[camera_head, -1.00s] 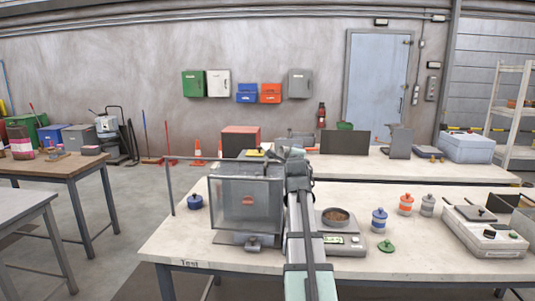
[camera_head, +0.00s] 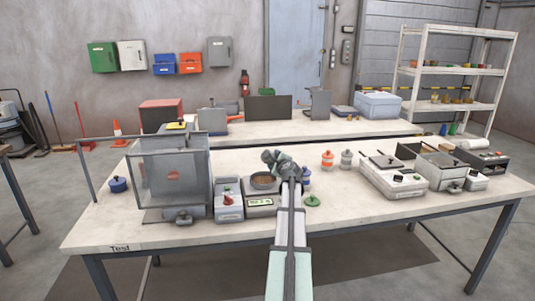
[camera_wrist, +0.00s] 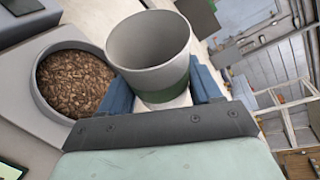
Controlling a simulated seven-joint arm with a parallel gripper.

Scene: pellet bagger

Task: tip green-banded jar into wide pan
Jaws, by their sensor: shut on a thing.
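My gripper (camera_wrist: 163,90) is shut on a pale grey jar with a green band (camera_wrist: 160,82). In the wrist view the jar's open mouth faces up toward the camera, and the inside that shows looks bare. The wide pan (camera_wrist: 70,45) is just left of the jar in that view, holding brown pellets. In the head view the pan (camera_head: 263,189) sits on a scale (camera_head: 260,202) with a lit green display. My gripper (camera_head: 283,163) is above and slightly right of the pan there, and the held jar is not clearly visible.
A green lid (camera_head: 312,201) lies right of the scale. A blue-banded jar (camera_head: 305,178) stands partly behind my arm; an orange-banded jar (camera_head: 327,160) and a grey jar (camera_head: 346,159) are farther right. A clear box (camera_head: 168,178) and a small device (camera_head: 228,203) stand to the left.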

